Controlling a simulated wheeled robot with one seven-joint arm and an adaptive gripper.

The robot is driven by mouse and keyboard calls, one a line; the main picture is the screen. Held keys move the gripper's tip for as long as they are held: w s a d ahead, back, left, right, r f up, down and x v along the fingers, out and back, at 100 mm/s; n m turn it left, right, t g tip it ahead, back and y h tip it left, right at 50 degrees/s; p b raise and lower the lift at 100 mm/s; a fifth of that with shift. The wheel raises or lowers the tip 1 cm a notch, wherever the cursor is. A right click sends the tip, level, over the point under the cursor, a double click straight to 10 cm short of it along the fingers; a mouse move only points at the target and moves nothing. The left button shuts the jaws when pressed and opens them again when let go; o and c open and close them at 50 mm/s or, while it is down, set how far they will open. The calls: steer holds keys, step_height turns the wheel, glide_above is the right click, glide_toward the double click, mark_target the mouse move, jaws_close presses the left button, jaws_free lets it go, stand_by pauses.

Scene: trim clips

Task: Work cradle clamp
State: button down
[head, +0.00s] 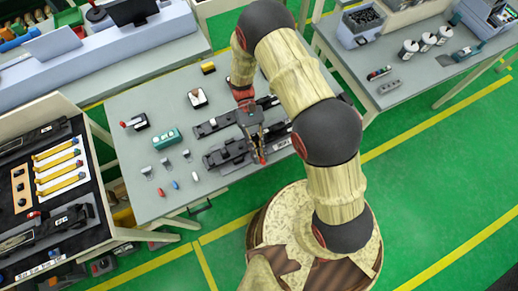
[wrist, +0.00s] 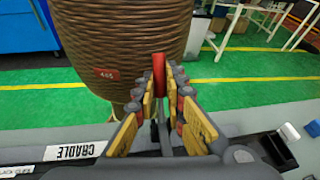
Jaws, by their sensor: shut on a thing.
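The cradle (head: 226,156) is a long dark fixture on the grey table in the head view. Its white CRADLE label (wrist: 75,150) shows upside down at the lower left of the wrist view. The clamp has a red-tipped lever (wrist: 159,75), which stands up between my fingers in the wrist view. My gripper (head: 257,147) comes down over the cradle in the head view. Its yellow-padded fingers (wrist: 166,108) are shut on the lever. The lower part of the clamp is mostly hidden behind the fingers.
A second dark fixture (head: 212,126) lies just behind the cradle. A teal block (head: 167,138), small clips and coloured pieces lie on the table's left. A black rack (head: 83,222) with yellow-handled tools stands at the far left. The table's front left surface (head: 150,208) is clear.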

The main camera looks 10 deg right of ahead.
steer(key=shift+w, duration=0.15)
stand_by(0.3)
steer(key=c, duration=1.8)
jaws_free()
steer(key=v, duration=1.2)
steer(key=shift+f, duration=0.1)
